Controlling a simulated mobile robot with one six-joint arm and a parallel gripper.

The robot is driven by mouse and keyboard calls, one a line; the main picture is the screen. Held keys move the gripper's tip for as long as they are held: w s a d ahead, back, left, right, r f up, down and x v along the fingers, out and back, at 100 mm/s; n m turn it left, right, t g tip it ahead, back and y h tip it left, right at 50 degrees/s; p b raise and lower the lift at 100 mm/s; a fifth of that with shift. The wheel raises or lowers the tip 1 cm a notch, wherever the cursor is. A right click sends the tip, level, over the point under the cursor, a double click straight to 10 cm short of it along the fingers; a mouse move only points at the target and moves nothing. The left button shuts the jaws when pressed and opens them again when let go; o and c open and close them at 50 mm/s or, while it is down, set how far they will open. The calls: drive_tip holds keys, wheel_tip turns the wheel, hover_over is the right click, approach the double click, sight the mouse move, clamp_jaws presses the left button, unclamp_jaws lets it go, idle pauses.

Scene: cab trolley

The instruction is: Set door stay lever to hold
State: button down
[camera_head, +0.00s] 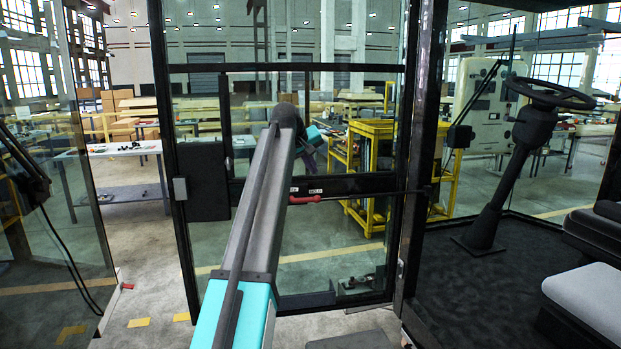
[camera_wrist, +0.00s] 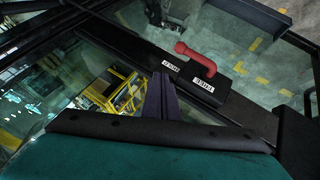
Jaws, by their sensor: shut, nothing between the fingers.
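The red door stay lever (camera_head: 305,199) sits on the black crossbar of the glass door. It also shows in the wrist view (camera_wrist: 196,57), above and right of my fingers, lying roughly along the bar. Its bent end is on the side of the FREE label (camera_wrist: 204,85); its other end is near the HOLD label (camera_wrist: 170,66). HOLD also reads in the head view (camera_head: 314,190), where my arm partly hides the other label. My gripper (camera_wrist: 160,76) is shut and empty, its purple fingertips beside the HOLD label in the picture. The lever appears untouched; the exact gap is unclear.
The glass door's black frame (camera_head: 174,150) surrounds the bar. The cab floor (camera_head: 480,275) with steering wheel (camera_head: 549,93) and grey seat (camera_head: 590,300) is at right. Yellow trolleys (camera_head: 372,130) stand behind the glass. A glass panel is at left.

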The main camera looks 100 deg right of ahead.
drive_tip(key=shift+a+r+b, duration=0.3)
drive_tip(key=shift+a+r, duration=0.3)
drive_tip(key=shift+r, duration=0.25)
drive_tip(key=shift+a+r+b, duration=0.25)
drive_tip(key=shift+a+r, duration=0.3)
drive_tip(key=shift+r, duration=0.3)
